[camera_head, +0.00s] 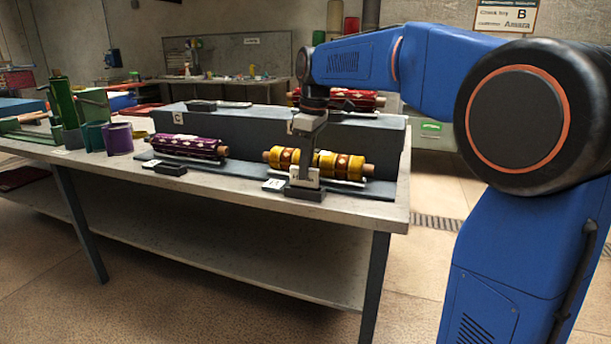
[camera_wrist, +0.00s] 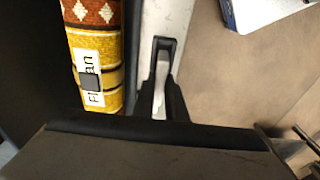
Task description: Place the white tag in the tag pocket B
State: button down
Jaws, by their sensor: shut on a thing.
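My gripper (camera_head: 305,176) is low over the front right of the table, by the yellow patterned rolled rug (camera_head: 283,157). In the wrist view its dark fingers (camera_wrist: 162,75) are shut on the white tag (camera_wrist: 160,88), a thin pale strip between them. The tag's lower part is hidden by the fingers. A small black pocket block (camera_head: 305,193) lies directly below the gripper at the table's front edge. A white label plate (camera_head: 273,184) is beside it; I cannot read its letter clearly. I cannot tell whether the tag touches the block.
A purple rolled rug (camera_head: 188,146) with a black block (camera_head: 170,169) lies left. A raised grey step behind carries a label C (camera_head: 178,117), a black block (camera_head: 202,105) and a red rug (camera_head: 362,99).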

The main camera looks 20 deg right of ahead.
aim_at(311, 169)
jog(key=shift+f, duration=1.25)
jog(key=shift+f, duration=0.1)
jog(key=c, duration=1.8)
grip_release()
notch_tip(311, 169, up, 12)
jog(key=d, duration=0.1)
jog(key=shift+s, duration=0.4)
jog(key=shift+s+d, duration=0.1)
